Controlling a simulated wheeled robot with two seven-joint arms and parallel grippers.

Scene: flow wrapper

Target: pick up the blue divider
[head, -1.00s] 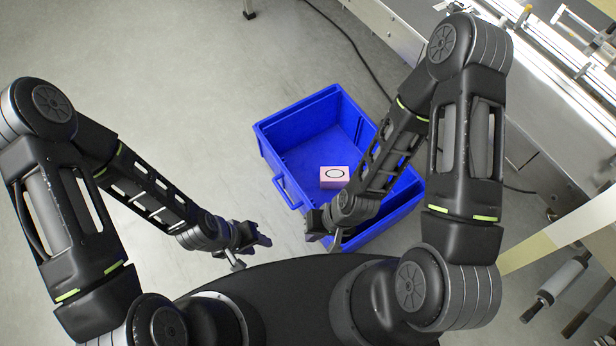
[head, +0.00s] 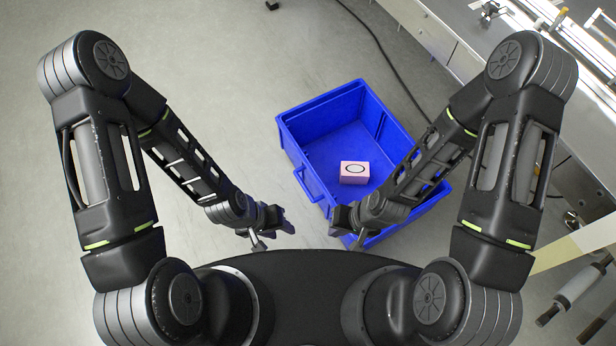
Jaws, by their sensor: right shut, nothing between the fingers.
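A blue open crate (head: 299,135) stands on the floor ahead of me. A pink box (head: 354,173) with a dark ring on a white top lies inside it. I cannot make out a separate blue divider; the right arm hides part of the crate's right side. My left gripper (head: 284,221) is left of the crate's near corner, apart from it; its finger opening is too small to read. My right gripper (head: 338,220) is shut and empty, overlapping the crate's near end in the picture. I cannot tell whether it touches the crate.
A machine with a pale housing (head: 440,38) runs along the upper right, with a dark cable (head: 392,62) on the floor beside it. A grey roller (head: 582,283) shows at the lower right. The grey floor (head: 220,60) left of the crate is clear.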

